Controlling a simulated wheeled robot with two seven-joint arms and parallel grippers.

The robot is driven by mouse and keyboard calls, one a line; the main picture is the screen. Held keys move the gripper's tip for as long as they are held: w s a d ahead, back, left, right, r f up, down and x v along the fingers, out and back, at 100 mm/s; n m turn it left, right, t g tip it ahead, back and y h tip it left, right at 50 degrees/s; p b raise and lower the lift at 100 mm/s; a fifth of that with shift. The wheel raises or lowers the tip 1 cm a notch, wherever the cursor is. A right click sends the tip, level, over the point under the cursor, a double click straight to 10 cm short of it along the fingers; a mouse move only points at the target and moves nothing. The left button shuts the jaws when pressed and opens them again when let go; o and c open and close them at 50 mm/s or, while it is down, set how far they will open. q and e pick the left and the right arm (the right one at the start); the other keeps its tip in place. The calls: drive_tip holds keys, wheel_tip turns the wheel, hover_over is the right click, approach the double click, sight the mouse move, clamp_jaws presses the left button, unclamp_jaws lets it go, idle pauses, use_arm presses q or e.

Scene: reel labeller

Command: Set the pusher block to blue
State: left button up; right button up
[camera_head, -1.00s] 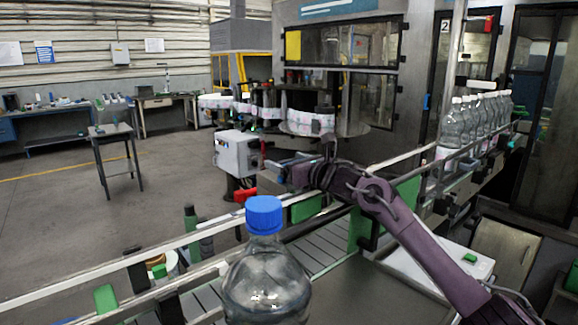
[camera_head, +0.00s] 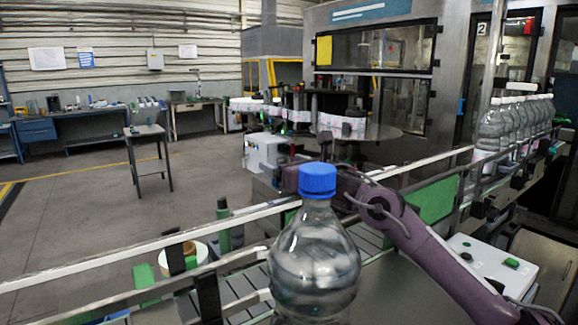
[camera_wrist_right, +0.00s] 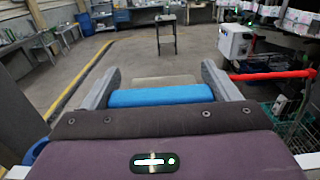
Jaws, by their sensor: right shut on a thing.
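In the right wrist view, a blue block (camera_wrist_right: 160,95) lies crosswise between the two grey fingers of my right gripper (camera_wrist_right: 160,80), and the gripper is shut on it. A flat pale piece shows just beyond the block; I cannot tell if it belongs to it. In the head view my right gripper (camera_head: 289,178) is partly hidden behind the blue cap of a clear bottle (camera_head: 314,255), and the block cannot be made out there. My left gripper is not in view.
Conveyor rails (camera_head: 150,250) cross the foreground, with the big bottle in front of my right arm. Several bottles (camera_head: 515,125) stand in line at right. A white control box (camera_head: 267,152) stands behind the rails. A red bar (camera_wrist_right: 275,75) runs right of the gripper. The floor at left is open.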

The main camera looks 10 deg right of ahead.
drive_tip(key=o, duration=1.3)
drive_tip(key=shift+s, duration=0.1)
drive_tip(key=shift+s+d+f, duration=0.1)
drive_tip(key=shift+s+d, duration=0.05)
drive_tip(key=shift+s, duration=0.15)
drive_tip(key=b+v, duration=0.2)
drive_tip(key=v, duration=0.4)
drive_tip(key=shift+s+d+b, duration=0.1)
drive_tip(key=shift+s+b, duration=0.05)
drive_tip(key=shift+b, duration=0.2)
drive_tip(key=shift+s, duration=0.3)
